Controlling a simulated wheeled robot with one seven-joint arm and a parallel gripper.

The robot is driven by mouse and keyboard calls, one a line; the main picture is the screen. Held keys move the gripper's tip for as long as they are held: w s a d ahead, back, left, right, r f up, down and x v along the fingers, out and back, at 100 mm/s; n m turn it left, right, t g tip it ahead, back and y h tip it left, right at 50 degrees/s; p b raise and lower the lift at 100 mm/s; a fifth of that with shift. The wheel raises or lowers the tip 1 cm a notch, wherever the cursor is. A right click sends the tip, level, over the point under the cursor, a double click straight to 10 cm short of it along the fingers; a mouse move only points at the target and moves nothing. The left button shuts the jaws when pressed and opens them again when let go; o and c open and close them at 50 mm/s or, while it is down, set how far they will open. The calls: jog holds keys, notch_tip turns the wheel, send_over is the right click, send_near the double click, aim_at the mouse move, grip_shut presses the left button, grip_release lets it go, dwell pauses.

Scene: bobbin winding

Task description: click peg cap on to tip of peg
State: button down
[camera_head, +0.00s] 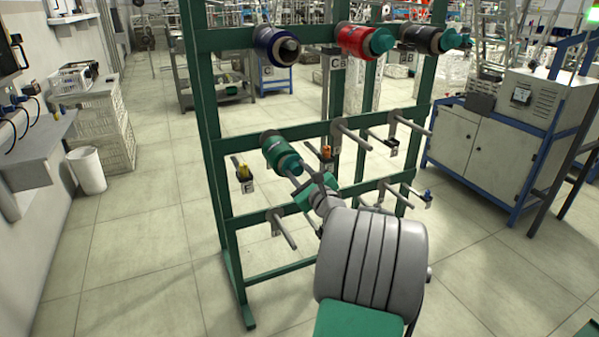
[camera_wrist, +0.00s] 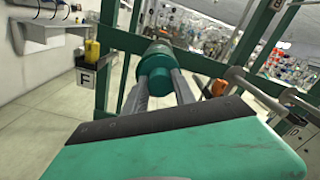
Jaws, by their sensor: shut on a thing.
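A teal peg cap (camera_wrist: 155,66) sits between the two fingers of my gripper (camera_wrist: 160,88) in the wrist view. My gripper is shut on it. Right behind the cap is a dark green spool (camera_head: 275,146) on the left peg of the rack's middle bar. The cap is at the spool's near end, in line with it. The peg tip is hidden, so I cannot tell whether the cap is seated. In the head view my gripper (camera_head: 294,176) reaches the spool from the lower right.
The green rack (camera_head: 213,130) carries a blue spool (camera_head: 270,42), a red spool (camera_head: 354,40) and a black spool (camera_head: 418,36) on top. Bare pegs (camera_head: 350,136) stick out to the right and below. A small yellow item (camera_head: 244,172) sits left of my gripper.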

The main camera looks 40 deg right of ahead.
jog(key=c, duration=0.9)
grip_release()
jog(key=shift+c, duration=0.2)
jog(key=shift+s, duration=0.1)
jog(key=v, duration=0.7)
jog(key=shift+s+p, duration=0.3)
jog(key=shift+p, duration=0.05)
jog(key=shift+a, duration=0.15)
